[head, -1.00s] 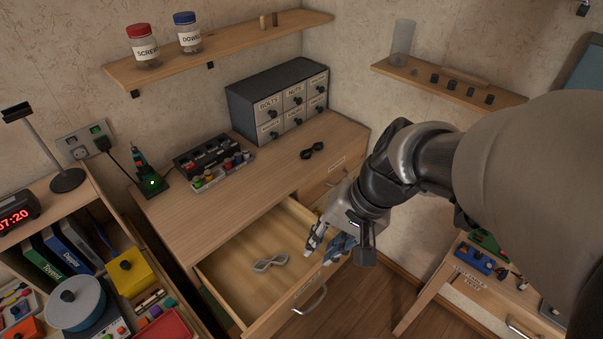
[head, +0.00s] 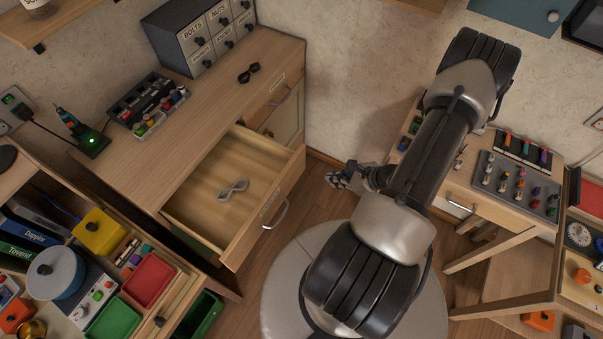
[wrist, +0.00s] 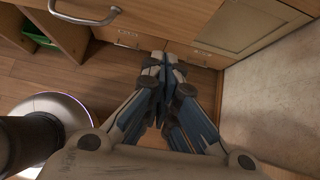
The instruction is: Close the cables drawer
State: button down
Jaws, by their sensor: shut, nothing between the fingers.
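The open drawer (head: 184,208) is pulled well out of the wooden cabinet. A grey looped item (head: 232,189) lies inside it. The drawer's front has a metal handle (head: 276,214) and a label too small to read. The handle also shows at the top left of the wrist view (wrist: 88,16). My gripper (head: 334,179) is to the right of the drawer front, apart from it. In the wrist view my gripper (wrist: 165,62) has its fingers together with nothing between them, over the floor in front of the cabinet.
The cabinet top (head: 205,110) carries a small drawer unit (head: 203,38), a tray of small parts (head: 147,104) and dark glasses (head: 248,73). A shelf with coloured bins (head: 147,279) stands close to the drawer's left. A wooden bench (head: 490,215) stands at right.

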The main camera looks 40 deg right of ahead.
jog(key=b, duration=0.3)
send_near(295, 177)
jog(key=shift+d+f+x, duration=0.1)
jog(key=shift+x, duration=1.15)
jog(key=shift+d+f+x, duration=0.1)
jog(key=shift+x, duration=1.15)
